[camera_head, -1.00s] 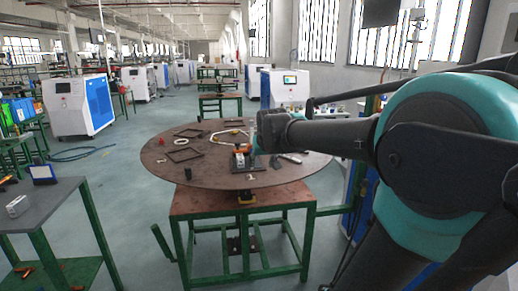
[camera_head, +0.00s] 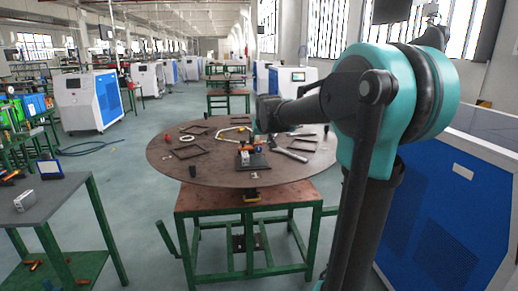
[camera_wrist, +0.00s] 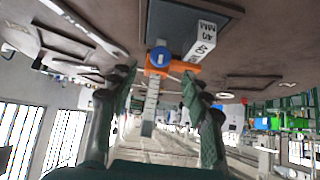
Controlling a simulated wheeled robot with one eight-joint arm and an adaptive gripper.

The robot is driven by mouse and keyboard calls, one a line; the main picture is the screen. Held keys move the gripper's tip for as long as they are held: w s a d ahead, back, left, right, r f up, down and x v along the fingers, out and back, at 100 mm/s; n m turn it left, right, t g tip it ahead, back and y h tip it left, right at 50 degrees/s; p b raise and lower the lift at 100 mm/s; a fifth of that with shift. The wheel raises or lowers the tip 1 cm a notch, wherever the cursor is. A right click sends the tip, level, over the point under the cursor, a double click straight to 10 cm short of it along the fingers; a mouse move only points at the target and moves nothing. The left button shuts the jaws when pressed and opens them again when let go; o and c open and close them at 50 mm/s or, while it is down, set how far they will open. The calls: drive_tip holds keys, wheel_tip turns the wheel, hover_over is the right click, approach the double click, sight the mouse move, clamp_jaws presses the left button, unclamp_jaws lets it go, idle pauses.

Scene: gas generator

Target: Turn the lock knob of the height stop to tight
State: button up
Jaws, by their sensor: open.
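The height stop shows in the wrist view as a graduated post (camera_wrist: 151,100) rising from a dark base plate (camera_wrist: 190,18), with an orange clamp (camera_wrist: 181,67) around it. The round blue lock knob (camera_wrist: 160,56) sits on the clamp's face towards the camera. My gripper (camera_wrist: 159,77) is open and empty, its two green-padded fingers on either side of the post and apart from the knob. In the head view, the orange clamp (camera_head: 243,152) is small on the round table, and the gripper end of my arm is close behind it; the knob cannot be made out there.
A white block marked 40 MM (camera_wrist: 203,42) stands beside the clamp. The round brown table (camera_head: 205,174) also carries square frames (camera_head: 188,152) and a grey tool (camera_head: 291,155). A blue and white cabinet (camera_head: 468,190) stands right of my arm.

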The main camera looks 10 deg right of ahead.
sight(259, 148)
drive_tip(key=x, duration=0.6)
drive_tip(key=shift+w+f, duration=0.25)
drive_tip(key=shift+f, duration=0.05)
clamp_jaws()
